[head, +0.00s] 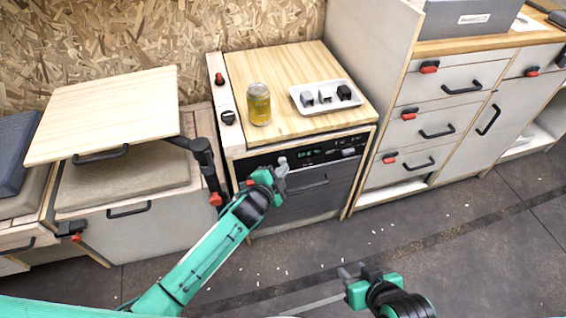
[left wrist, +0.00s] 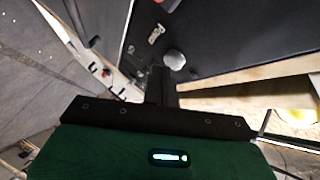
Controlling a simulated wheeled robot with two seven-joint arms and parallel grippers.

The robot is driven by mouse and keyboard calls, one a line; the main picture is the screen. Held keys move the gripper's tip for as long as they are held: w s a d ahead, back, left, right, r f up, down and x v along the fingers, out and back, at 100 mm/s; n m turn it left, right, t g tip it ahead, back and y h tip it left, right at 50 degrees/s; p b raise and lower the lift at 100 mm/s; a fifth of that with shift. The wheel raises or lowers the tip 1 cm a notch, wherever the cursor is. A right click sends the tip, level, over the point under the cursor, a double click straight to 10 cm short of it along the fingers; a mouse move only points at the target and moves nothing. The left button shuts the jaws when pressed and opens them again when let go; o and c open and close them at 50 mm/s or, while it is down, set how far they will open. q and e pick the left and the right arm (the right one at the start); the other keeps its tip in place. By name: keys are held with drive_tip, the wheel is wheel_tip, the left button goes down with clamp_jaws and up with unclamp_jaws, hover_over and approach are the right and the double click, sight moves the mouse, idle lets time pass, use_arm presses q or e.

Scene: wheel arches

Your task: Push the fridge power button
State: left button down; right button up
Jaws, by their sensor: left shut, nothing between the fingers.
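The fridge (head: 300,197) is a black-fronted unit with a lit display, set under a wooden top. A round whitish button (head: 283,160) shows on its panel, beside my left gripper (head: 280,172). The button also shows in the left wrist view as a pale round knob (left wrist: 174,60), close ahead of the shut fingers (left wrist: 160,72). I cannot tell whether they touch. My left gripper is shut and empty, and it covers part of the panel. My right gripper (head: 360,272) is over the floor, away from the fridge, with its fingers apart and nothing between them.
A jar (head: 259,104) and a white tray (head: 304,107) with several small blocks stand on the wooden top. A raised wooden flap (head: 105,112) is at left. Drawers (head: 422,128) stand at right. The floor in front is clear apart from small scraps.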

use_arm(q)
drive_tip(key=shift+w+a, duration=0.1)
drive_tip(key=shift+w, duration=0.25)
idle(0.4)
drive_tip(key=shift+s, duration=0.1)
drive_tip(key=shift+s+d+p, duration=0.25)
drive_tip(key=shift+s+p, duration=0.2)
drive_tip(key=shift+s, duration=0.25)
drive_tip(key=s+d+p, duration=0.2)
drive_tip(key=s, duration=0.3)
drive_tip(key=shift+s, duration=0.35)
drive_tip(key=shift+a, duration=0.15)
